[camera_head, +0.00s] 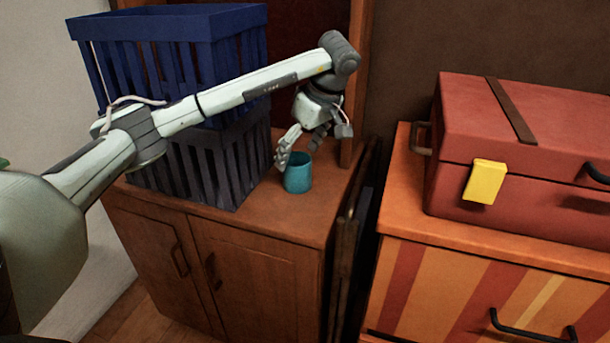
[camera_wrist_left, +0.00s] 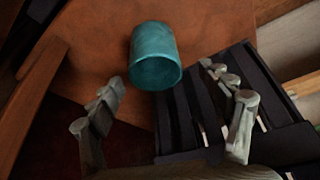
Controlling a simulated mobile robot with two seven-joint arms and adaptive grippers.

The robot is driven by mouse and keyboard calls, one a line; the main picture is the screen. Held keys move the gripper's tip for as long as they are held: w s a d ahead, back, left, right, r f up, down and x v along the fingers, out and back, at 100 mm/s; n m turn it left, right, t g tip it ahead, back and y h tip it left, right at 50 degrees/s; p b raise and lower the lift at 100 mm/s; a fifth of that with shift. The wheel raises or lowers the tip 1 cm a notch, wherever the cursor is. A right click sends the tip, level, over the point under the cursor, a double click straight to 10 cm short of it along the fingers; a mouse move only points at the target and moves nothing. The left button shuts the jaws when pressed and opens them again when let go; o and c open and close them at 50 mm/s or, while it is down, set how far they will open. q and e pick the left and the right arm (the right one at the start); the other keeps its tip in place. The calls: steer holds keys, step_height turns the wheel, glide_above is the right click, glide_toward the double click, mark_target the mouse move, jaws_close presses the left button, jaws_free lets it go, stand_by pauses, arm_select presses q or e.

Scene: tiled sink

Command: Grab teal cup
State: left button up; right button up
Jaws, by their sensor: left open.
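A teal cup (camera_head: 298,178) stands upright on top of a brown wooden cabinet (camera_head: 235,219), near its right end. It also shows in the left wrist view (camera_wrist_left: 155,58), a little beyond the fingertips. My left gripper (camera_head: 298,149) is open just above and behind the cup. In the left wrist view the two fingers of my left gripper (camera_wrist_left: 165,86) are spread wide, with nothing between them. The cup lies ahead of the gap, closer to the left finger in that picture. My right gripper is not in view.
Two stacked crates, blue (camera_head: 170,60) over dark grey (camera_head: 205,160), stand on the cabinet left of the cup. A red case (camera_head: 530,140) with a yellow tag (camera_head: 484,182) lies on a striped orange drawer unit (camera_head: 480,285) at right. The cabinet top in front of the cup is clear.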

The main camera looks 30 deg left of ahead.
arm_select(q)
steer(key=shift+x, duration=1.15)
steer(key=x, duration=0.4)
steer(key=shift+w+f, duration=0.3)
steer(key=shift+f, duration=0.1)
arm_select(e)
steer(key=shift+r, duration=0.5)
arm_select(q)
steer(key=shift+c, duration=0.3)
steer(key=c, duration=1.2)
steer(key=shift+o, duration=0.2)
